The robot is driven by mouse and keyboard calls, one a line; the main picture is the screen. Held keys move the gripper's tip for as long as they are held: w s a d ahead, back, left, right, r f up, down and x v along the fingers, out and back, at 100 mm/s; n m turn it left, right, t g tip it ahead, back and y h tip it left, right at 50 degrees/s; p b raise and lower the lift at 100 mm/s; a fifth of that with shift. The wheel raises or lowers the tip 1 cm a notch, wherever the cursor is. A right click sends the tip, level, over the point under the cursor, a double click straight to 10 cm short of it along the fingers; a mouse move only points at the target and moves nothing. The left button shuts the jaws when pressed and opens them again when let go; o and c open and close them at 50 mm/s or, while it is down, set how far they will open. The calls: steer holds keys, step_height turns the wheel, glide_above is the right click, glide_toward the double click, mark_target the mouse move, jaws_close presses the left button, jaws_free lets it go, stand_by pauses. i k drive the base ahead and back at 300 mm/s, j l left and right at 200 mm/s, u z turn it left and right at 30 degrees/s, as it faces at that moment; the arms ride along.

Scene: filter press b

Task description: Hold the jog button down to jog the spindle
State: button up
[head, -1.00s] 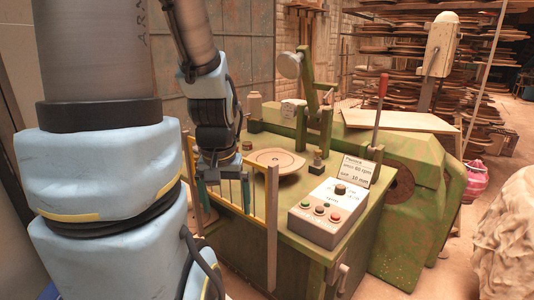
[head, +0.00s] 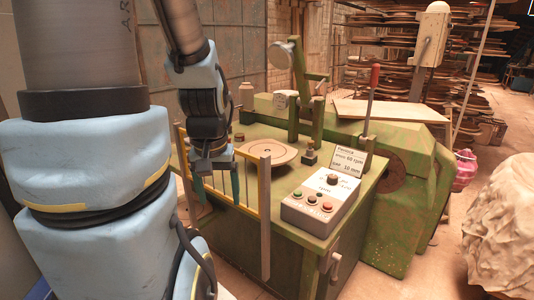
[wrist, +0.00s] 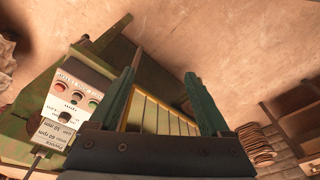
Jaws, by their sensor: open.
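The grey control box (head: 321,217) sits on the green machine's top, right of my gripper in the head view. It has a green button (head: 298,193), a middle button (head: 312,199), a red button (head: 327,206) and a dark knob (head: 333,179). Which one is the jog button cannot be read. In the wrist view the box (wrist: 55,88) is at the left, its buttons facing the camera. My gripper (head: 216,186) is open and empty, pointing down by the yellow barred guard, apart from the box. Its teal fingertips also show in the wrist view (wrist: 159,80).
The yellow barred guard (head: 226,198) with its wooden post (head: 264,220) stands between my arm and the machine top. A round disc (head: 267,152) lies behind it. A sign card (head: 347,161) and a red-handled lever (head: 371,95) stand behind the box. Space above the box is clear.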

mark_target(312, 199)
steer(key=u, duration=1.55)
steer(key=k+u, duration=0.15)
steer(key=k+j, duration=0.1)
steer(key=k, duration=0.4)
steer(key=k+j, duration=0.1)
steer(key=k, duration=0.4)
steer(key=l, duration=0.75)
